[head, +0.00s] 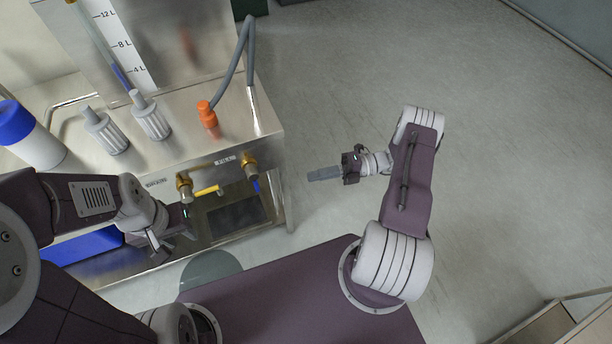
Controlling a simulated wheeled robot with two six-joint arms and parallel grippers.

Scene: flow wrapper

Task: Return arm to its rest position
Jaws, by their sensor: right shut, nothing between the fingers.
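My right gripper (324,174) is in the middle of the head view, over the open floor to the right of the steel machine. Its fingers are together and point left, with nothing between them. My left gripper (160,246) is at the lower left, in front of the machine's front face. Its fingers are small and partly hidden by its own body, so I cannot tell whether they are open or shut.
The steel machine (268,112) carries two grey ribbed knobs (150,118), an orange connector (207,114) with a grey hose, and a white blue-capped bottle (38,145). Brass valves (184,187) are on its front. The grey floor (510,150) at right is clear.

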